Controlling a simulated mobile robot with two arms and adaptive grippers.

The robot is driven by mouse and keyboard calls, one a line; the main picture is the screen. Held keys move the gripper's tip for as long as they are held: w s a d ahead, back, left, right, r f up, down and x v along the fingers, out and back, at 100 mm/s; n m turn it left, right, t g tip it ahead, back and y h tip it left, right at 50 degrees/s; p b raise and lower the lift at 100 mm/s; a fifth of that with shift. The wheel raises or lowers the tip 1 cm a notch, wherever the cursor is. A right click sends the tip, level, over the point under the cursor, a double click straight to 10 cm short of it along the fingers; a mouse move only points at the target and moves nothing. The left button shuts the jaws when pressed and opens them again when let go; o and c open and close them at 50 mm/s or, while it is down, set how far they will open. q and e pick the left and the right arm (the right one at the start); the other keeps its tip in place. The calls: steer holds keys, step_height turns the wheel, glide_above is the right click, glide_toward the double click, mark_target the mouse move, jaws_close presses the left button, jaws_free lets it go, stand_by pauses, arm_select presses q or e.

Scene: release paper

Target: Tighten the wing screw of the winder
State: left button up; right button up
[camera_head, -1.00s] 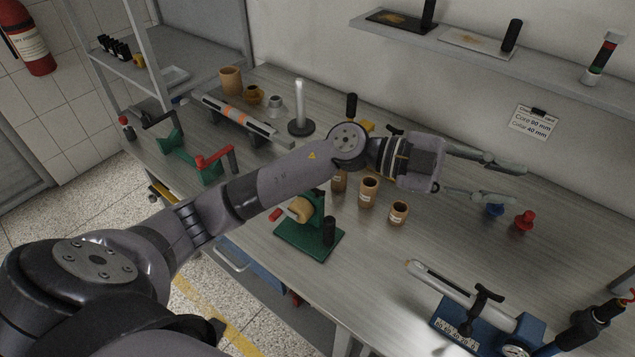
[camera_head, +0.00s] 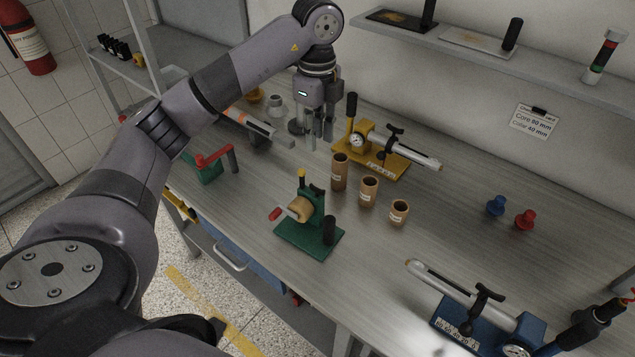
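Two winder-like devices with a shaft, a dial and a black wing-shaped screw are in view. The blue one (camera_head: 455,322) stands at the front right, its black wing screw (camera_head: 485,296) by the pale shaft. The yellow one (camera_head: 402,168) stands near the wall, its black wing screw (camera_head: 393,136) by its shaft. I cannot tell how tight either screw is. My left gripper (camera_head: 319,142) points down left of the yellow device, beside the dark round base of the post. Its fingers look apart, with nothing seen between them. The gripper hides the post. My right gripper is not in view.
Several brown cores (camera_head: 369,192) stand mid-table behind a green device (camera_head: 308,240). A blue knob (camera_head: 496,206) and a red knob (camera_head: 525,219) stand right. A shelf (camera_head: 480,62) overhangs the back; a card (camera_head: 536,121) hangs below it. Table between the cores and knobs is clear.

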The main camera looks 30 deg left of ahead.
mark_target(317, 186)
arm_select(q)
step_height(317, 186, down, 14)
steer(key=p, duration=0.3)
steer(key=shift+f, duration=0.25)
steer(key=shift+c, duration=0.2)
jaws_close()
